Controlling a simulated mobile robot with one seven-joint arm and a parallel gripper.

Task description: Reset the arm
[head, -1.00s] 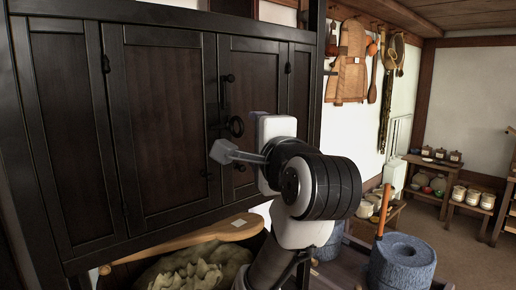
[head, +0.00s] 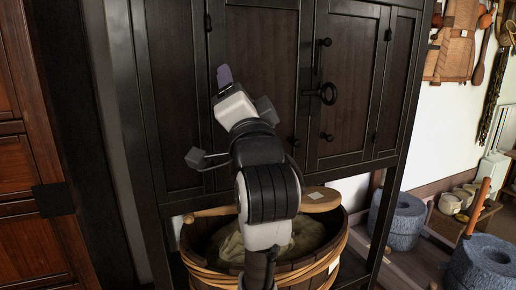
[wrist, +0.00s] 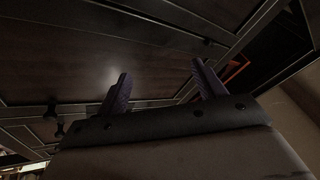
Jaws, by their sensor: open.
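My arm stands up in front of a dark wooden cabinet (head: 262,60) in the head view. My gripper (head: 224,76) is at the arm's top end, in front of the cabinet's left doors; one purple finger shows there. In the wrist view my gripper (wrist: 160,88) has two purple fingers set wide apart with nothing between them. Dark cabinet panels (wrist: 90,60) fill most of the view beyond the fingers. I cannot tell the exact gap between the fingertips and the cabinet.
A wooden tub (head: 330,262) with a pale sack stands below the cabinet, a wooden paddle (head: 318,200) across it. Black handles (head: 326,93) stick out from the doors. Grey stone querns (head: 484,262) stand at right. A reddish wooden cabinet (head: 30,215) is at left.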

